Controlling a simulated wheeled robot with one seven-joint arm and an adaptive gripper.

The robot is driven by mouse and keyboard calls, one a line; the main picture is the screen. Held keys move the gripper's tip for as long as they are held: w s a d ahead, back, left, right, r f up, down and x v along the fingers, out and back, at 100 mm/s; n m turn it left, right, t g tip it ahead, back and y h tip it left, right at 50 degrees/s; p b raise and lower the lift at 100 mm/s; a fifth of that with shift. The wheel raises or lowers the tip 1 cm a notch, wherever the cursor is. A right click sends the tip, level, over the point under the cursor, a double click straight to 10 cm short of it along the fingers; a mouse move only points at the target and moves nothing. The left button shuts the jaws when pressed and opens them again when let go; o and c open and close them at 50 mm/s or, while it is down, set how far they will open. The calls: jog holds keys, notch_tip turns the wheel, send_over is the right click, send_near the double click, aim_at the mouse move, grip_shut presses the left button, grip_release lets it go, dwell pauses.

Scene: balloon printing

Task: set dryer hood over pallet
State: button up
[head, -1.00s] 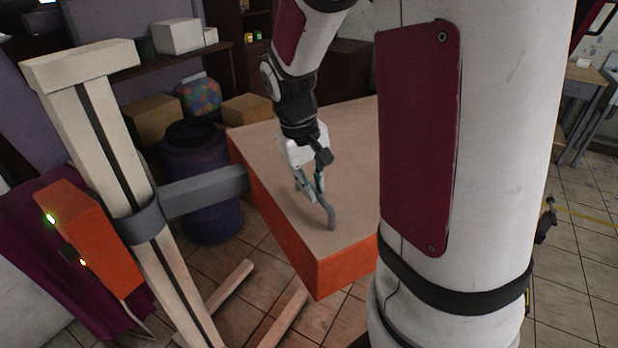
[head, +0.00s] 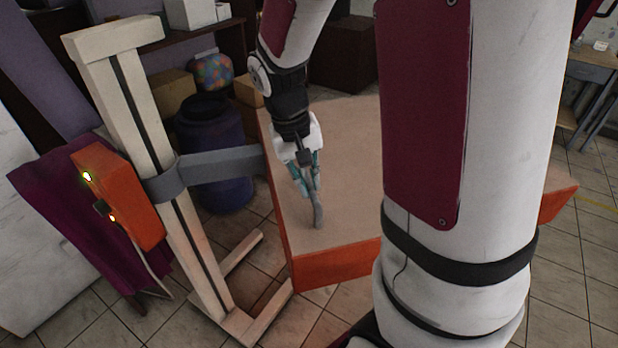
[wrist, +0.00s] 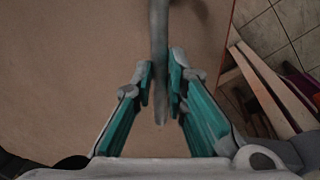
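The dryer hood (head: 350,150) is a large box with a beige top and orange sides. A grey arm (head: 220,164) joins it to a pale upright stand (head: 150,135). A grey curved handle (head: 318,214) rises from the hood's top, and it also shows in the wrist view (wrist: 158,45). My gripper (head: 310,190) points down at this handle. In the wrist view its teal-padded fingers (wrist: 159,85) are closed in on both sides of the handle. My arm covers the hood's right part. I cannot make out a pallet in either view.
An orange control box (head: 118,195) with lit lamps is on the stand's left. A blue barrel (head: 212,140) stands behind the grey arm. The stand's feet (head: 250,315) reach across the tiled floor in front. A desk (head: 590,75) is at the far right.

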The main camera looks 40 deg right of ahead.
jog(key=o, duration=0.4)
jog(key=shift+s+a, duration=0.3)
jog(key=shift+a, duration=0.2)
jog(key=shift+w+d, duration=0.1)
jog(key=shift+r, duration=0.1)
jog(key=shift+w+r, duration=0.1)
jog(key=shift+r, duration=0.2)
jog(key=r, duration=0.3)
jog(key=a+r, duration=0.1)
jog(key=r, duration=0.3)
jog(key=a+r, duration=0.1)
jog(key=r, duration=0.3)
jog(key=shift+w+a, duration=0.1)
jog(key=shift+w, duration=0.25)
